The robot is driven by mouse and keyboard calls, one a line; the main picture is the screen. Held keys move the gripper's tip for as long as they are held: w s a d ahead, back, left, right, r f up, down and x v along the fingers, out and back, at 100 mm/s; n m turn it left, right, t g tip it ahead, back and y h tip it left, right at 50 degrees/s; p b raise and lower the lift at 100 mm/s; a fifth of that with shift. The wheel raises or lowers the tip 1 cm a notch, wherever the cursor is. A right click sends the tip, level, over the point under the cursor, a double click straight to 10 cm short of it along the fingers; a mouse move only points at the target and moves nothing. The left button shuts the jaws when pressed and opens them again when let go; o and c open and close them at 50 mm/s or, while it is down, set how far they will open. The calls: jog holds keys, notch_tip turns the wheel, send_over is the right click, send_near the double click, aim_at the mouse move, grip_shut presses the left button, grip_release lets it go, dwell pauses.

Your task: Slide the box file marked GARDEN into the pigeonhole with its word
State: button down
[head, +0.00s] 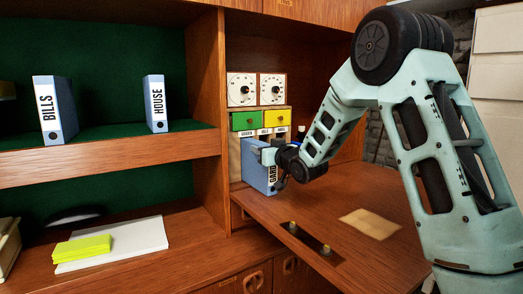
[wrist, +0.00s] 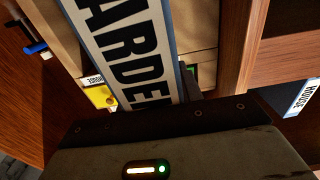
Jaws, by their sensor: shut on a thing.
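The blue box file marked GARDEN (head: 257,178) is upright at the left front of the pigeonhole unit. My gripper (head: 279,167) is shut on it at the spine end. In the wrist view the file's white label (wrist: 125,40) fills the upper middle, with part of its word hidden. The pigeonhole unit (head: 235,158) stands under the small drawers, with a row of word labels above its openings; the leftmost label (head: 247,133) seems to read GARDEN. The file covers much of the openings. I cannot tell how far it is inside one.
Box files BILLS (head: 56,110) and HOUSE (head: 155,104) stand on the left shelf. Green (head: 245,121) and yellow (head: 277,118) drawers and two dials sit above the pigeonholes. The desk flap (head: 335,205) bears a beige sheet (head: 370,223). A blue-ended item (wrist: 36,48) stands beside the unit.

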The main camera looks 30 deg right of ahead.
jog(key=shift+s+b, duration=0.35)
jog(key=shift+s, duration=1.6)
